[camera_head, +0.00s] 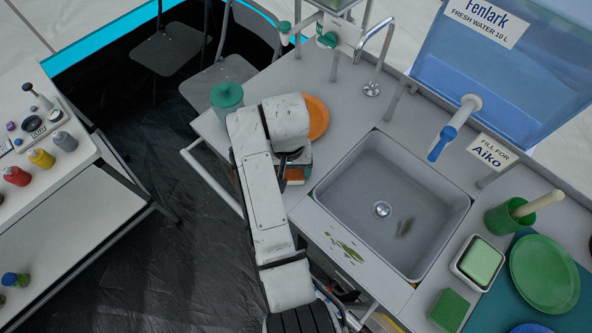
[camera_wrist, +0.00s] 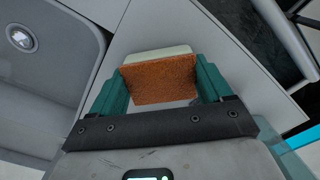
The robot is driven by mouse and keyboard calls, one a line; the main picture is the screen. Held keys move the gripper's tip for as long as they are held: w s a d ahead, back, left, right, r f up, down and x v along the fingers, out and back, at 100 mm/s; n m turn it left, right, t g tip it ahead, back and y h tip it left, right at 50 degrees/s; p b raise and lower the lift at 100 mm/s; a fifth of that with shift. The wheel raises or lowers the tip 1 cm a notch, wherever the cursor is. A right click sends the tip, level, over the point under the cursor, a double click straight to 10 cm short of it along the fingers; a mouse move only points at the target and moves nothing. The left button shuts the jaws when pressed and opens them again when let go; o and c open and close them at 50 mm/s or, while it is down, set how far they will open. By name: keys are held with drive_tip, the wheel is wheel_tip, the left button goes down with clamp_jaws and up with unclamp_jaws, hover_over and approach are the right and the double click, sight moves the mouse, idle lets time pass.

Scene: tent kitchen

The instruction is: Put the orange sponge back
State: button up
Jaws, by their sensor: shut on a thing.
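The orange sponge (camera_wrist: 160,80) sits between the two teal fingers of my gripper (camera_wrist: 162,88) in the wrist view. My gripper is shut on it, with one finger at each end. A pale, cream-coloured edge (camera_wrist: 157,53) shows just beyond the sponge; I cannot tell whether it is a dish or whether the sponge touches it. In the head view my gripper is over the counter left of the sink, and my arm hides most of it. A small orange-brown part of the sponge (camera_head: 295,174) shows there.
The sink (camera_head: 345,190) is right of my gripper. An orange plate (camera_head: 317,117) and a teal canister (camera_head: 227,98) stand close behind. A green sponge in a white dish (camera_head: 478,264), another green sponge (camera_head: 449,310) and a green plate (camera_head: 544,272) are at the right. Green smears mark the front counter.

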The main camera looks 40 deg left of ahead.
sight(289, 172)
drive_tip(key=shift+f, duration=0.1)
drive_tip(key=o, duration=1)
drive_tip(key=shift+o, duration=0.2)
wheel_tip(289, 172, up, 12)
drive_tip(key=p, duration=0.2)
idle(0.4)
